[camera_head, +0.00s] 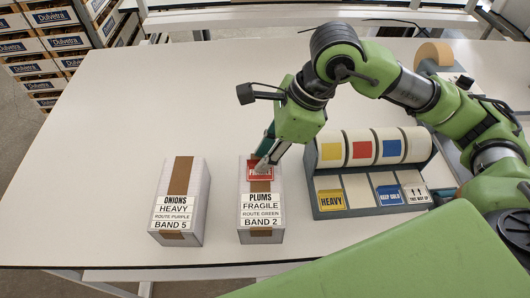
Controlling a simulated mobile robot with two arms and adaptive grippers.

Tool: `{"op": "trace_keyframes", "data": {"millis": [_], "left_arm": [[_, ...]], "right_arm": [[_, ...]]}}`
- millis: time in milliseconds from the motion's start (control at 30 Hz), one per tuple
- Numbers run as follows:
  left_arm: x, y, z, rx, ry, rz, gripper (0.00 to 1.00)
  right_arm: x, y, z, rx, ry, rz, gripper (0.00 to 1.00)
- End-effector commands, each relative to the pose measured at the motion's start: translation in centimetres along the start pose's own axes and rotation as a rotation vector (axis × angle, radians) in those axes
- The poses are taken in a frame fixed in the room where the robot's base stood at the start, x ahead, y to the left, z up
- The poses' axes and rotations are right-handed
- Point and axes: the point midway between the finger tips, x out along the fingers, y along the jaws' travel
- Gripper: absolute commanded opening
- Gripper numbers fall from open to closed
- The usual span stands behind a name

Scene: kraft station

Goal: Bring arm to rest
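My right arm comes in from the right and reaches over the table. Its gripper (265,160) is at the far end of the PLUMS box (262,226), with its tips at or just above a red label (258,174) on the box top. The fingers overlap in this view, so I cannot tell whether they are open or shut, or whether they touch the label. The PLUMS box reads FRAGILE, ROUTE GREEN, BAND 2. My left gripper is not in view.
An ONIONS box (182,192) reading HEAVY stands left of the PLUMS box. A label dispenser (330,149) with yellow, red and blue rolls stands to the right, under my arm. A tape roll (434,53) is at the back right. The table's left side (120,130) is clear.

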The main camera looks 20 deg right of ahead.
Motion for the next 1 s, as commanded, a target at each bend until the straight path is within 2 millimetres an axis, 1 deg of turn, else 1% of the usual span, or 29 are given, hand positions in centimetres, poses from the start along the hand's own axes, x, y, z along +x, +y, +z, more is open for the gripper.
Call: {"op": "trace_keyframes", "data": {"millis": [167,800,1000], "left_arm": [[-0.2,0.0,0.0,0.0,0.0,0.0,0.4],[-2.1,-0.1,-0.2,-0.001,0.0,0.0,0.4],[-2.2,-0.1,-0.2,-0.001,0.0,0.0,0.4]], "right_arm": [[-0.3,0.1,0.1,0.0,0.001,0.002,0.24],[-3.9,0.0,1.6,-0.001,0.0,0.0,0.24],[-4.2,0.0,1.7,0.0,0.0,0.001,0.24]]}}
